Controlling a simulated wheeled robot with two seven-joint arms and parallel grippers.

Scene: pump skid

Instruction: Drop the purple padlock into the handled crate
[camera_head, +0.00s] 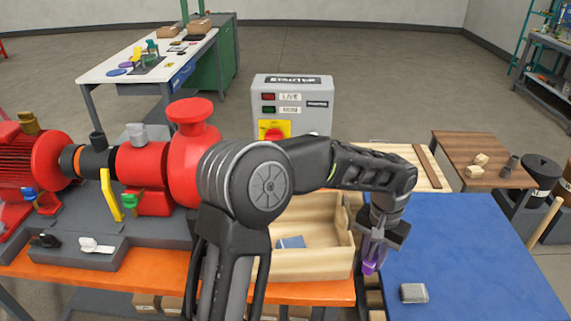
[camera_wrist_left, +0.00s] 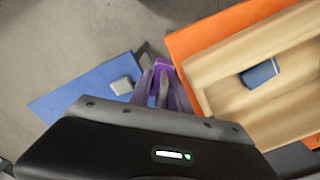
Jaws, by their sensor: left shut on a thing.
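My left gripper (camera_head: 371,259) is shut on the purple padlock (camera_head: 369,267). It holds the padlock just right of the wooden crate's right wall, near the edge between the orange bench and the blue surface. In the left wrist view the purple padlock (camera_wrist_left: 161,66) shows between the fingers (camera_wrist_left: 160,85). The wooden handled crate (camera_head: 310,263) stands on the orange bench, partly hidden by my left arm. It also shows at the right of the left wrist view (camera_wrist_left: 205,75). A blue-grey block (camera_head: 291,242) lies inside it. My right gripper is not in view.
A grey box-shaped item (camera_head: 414,293) lies on the blue surface (camera_head: 470,250), which is otherwise mostly clear. Red pump equipment (camera_head: 150,165) fills the left of the bench. A grey control box (camera_head: 292,105) stands behind the crate.

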